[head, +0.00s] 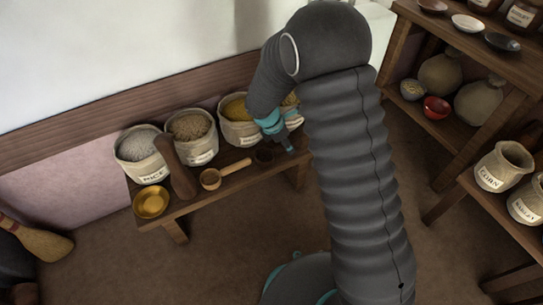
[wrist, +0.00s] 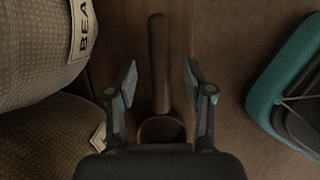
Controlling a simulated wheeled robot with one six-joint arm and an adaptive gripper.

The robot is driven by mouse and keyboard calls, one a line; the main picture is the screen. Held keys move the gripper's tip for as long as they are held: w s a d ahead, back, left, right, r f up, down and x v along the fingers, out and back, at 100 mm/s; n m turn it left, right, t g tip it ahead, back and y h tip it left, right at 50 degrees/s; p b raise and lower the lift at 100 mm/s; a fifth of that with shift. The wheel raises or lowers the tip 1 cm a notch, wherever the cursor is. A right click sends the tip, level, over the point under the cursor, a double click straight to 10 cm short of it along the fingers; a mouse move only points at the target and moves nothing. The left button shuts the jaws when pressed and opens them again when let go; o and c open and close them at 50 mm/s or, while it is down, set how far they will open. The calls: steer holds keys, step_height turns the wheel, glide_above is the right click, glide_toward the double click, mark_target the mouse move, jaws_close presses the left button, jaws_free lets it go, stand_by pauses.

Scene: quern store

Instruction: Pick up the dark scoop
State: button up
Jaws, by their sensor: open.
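The dark scoop lies on the low wooden bench. In the wrist view its dark brown handle (wrist: 158,65) runs up between my two fingers, and its round bowl (wrist: 161,130) is partly hidden by my gripper's body. In the head view the scoop's dark bowl (head: 264,156) shows just left of my gripper (head: 289,147), and my arm hides the rest. My gripper (wrist: 160,80) is open, with one finger on each side of the handle and a gap on both sides. I cannot tell the height of the fingertips over the bench.
Sacks of rice (head: 143,146) and other grains stand along the bench (head: 200,200). A pale wooden scoop (head: 211,179), a dark brown rod-like piece (head: 180,172) and a brass bowl (head: 151,203) lie left of my gripper. Floor in front is clear.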

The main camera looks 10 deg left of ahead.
steer(key=shift+x, duration=0.8)
jaws_close()
steer(key=shift+r, duration=0.15)
